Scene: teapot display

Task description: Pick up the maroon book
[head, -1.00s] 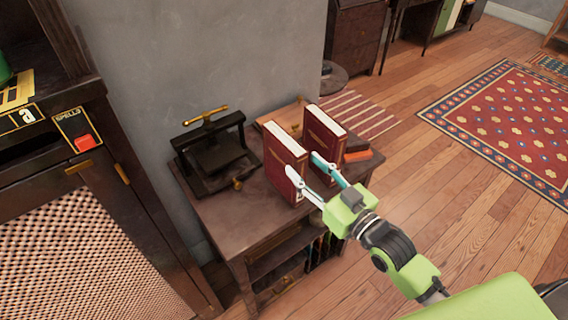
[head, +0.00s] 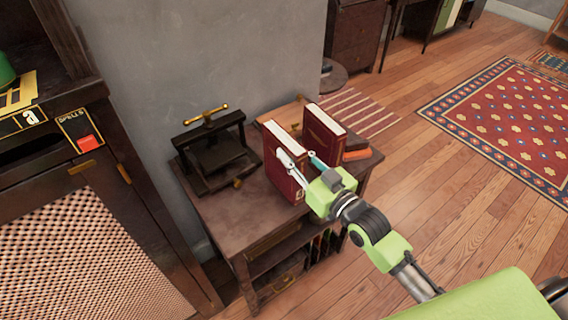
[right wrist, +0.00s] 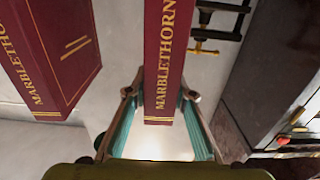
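Two upright maroon books stand side by side on a small dark table. The left one (head: 287,181) has my right gripper (head: 298,156) at its spine side, with one finger on each side of the book. The right one (head: 322,137) stands apart, behind the gripper. The other maroon book (right wrist: 58,55) is at that view's left. My left gripper is not in view.
A black book press (head: 211,150) with a brass handle stands left of the books on the dark table (head: 225,208). A dark cabinet (head: 110,230) stands at left. Wooden floor is open at right.

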